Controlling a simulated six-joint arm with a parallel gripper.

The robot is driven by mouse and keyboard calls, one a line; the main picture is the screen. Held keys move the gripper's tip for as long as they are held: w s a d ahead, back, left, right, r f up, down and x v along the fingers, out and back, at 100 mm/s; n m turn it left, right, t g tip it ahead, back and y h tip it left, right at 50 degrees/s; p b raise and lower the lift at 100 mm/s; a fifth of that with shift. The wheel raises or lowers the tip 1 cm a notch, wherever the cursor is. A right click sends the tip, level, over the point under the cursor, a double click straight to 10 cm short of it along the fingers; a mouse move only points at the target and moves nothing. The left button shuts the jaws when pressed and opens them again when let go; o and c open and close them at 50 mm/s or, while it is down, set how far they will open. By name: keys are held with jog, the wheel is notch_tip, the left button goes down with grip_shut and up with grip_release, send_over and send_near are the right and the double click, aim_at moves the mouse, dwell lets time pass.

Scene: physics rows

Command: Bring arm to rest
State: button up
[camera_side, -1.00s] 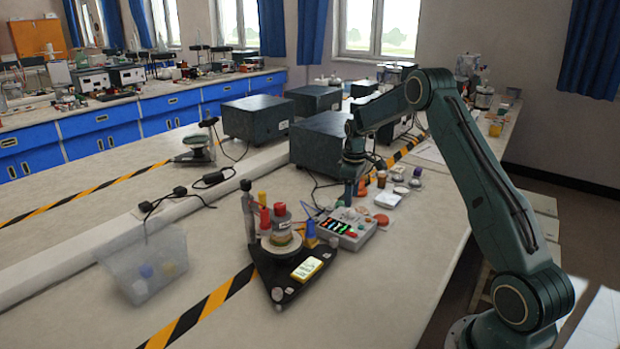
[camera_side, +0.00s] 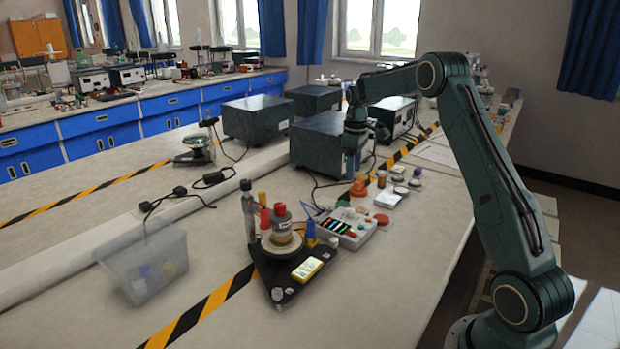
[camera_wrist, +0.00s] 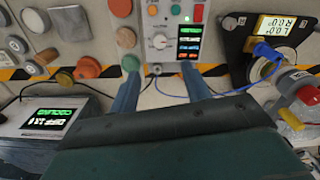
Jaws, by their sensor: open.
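My gripper (camera_side: 353,166) hangs pointing down above the bench, behind the small control box in the side view. In the wrist view my two blue fingers (camera_wrist: 160,88) stand apart with nothing held between them. The control box (camera_side: 345,228) has coloured displays and buttons; it also shows beyond my fingertips in the wrist view (camera_wrist: 173,40). An orange knob-like piece (camera_side: 358,188) is on the bench close below my gripper.
A black triangular base (camera_side: 290,290) with a coil and red and yellow parts stands left of the control box. A clear bin (camera_side: 140,285) holds small pieces. Dark instrument boxes (camera_side: 322,140) stand behind my gripper. Several small discs (camera_side: 400,175) lie to its right.

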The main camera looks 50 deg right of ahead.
jog(key=s+a+r+t, duration=0.1)
jog(key=s+a+r, duration=0.2)
jog(key=a+r, duration=0.3)
jog(key=s+a+r+m+t, duration=0.1)
jog(key=s+a+r, duration=0.3)
jog(key=a, duration=0.3)
jog(key=s+a+r+t, duration=0.1)
jog(key=s+a+r, duration=0.2)
jog(key=a+r, duration=0.3)
jog(key=s+a+f+t, duration=0.1)
jog(key=s+a, duration=0.5)
jog(key=s, duration=0.3)
jog(key=s+a+f+m+t, duration=0.1)
jog(key=s+a+f, duration=0.1)
jog(key=s+a, duration=0.4)
jog(key=shift+s+f+t, duration=0.2)
jog(key=shift+s+t, duration=0.1)
jog(key=shift+s, duration=1.7)
